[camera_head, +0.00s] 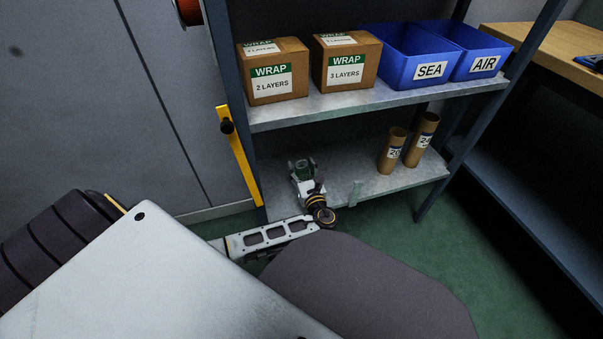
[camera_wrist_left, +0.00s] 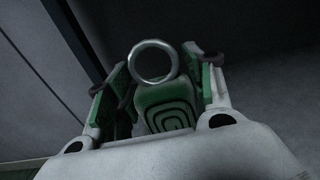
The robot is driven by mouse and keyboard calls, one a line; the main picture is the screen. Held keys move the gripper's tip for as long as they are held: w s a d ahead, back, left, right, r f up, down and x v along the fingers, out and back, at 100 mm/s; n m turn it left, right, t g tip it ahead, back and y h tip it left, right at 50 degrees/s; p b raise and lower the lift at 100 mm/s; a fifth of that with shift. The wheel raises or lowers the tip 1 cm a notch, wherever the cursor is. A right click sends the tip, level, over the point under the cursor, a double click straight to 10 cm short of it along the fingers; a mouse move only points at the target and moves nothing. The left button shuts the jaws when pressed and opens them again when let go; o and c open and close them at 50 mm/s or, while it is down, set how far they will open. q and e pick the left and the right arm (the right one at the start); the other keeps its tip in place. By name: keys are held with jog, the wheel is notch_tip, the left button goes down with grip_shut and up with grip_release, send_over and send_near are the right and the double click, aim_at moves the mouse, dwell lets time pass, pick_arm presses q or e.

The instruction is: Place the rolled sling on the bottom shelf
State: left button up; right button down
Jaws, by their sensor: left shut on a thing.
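The rolled sling (camera_wrist_left: 166,117) is a green coiled band with a metal ring (camera_wrist_left: 153,61) at its end, seen close up in the left wrist view. My left gripper (camera_wrist_left: 163,82) is shut on it, with a finger on each side. In the head view my left gripper (camera_head: 302,168) reaches over the left part of the grey metal bottom shelf (camera_head: 355,185). The sling is small and hard to separate from the fingers there. I cannot tell whether it touches the shelf. My right gripper is not in view.
Two cardboard tubes (camera_head: 392,150) stand at the bottom shelf's right. The upper shelf (camera_head: 375,101) holds two WRAP boxes (camera_head: 272,82) and blue SEA and AIR bins (camera_head: 425,68). A yellow strip (camera_head: 240,160) runs by the left post. The bottom shelf's middle is clear.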

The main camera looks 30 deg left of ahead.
pick_arm(q)
jog(key=shift+f, duration=0.45)
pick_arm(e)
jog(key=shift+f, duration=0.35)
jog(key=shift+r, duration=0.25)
pick_arm(q)
jog(key=o, duration=1.2)
jog(key=shift+f, duration=0.1)
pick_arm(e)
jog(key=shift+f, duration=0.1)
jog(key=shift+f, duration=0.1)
pick_arm(q)
jog(key=shift+s+d, duration=0.25)
jog(key=shift+d, duration=0.05)
jog(key=p+v, duration=0.3)
jog(key=v, duration=0.7)
jog(key=shift+d+p, duration=0.1)
jog(key=shift+p, duration=0.3)
jog(key=shift+s+d, duration=0.35)
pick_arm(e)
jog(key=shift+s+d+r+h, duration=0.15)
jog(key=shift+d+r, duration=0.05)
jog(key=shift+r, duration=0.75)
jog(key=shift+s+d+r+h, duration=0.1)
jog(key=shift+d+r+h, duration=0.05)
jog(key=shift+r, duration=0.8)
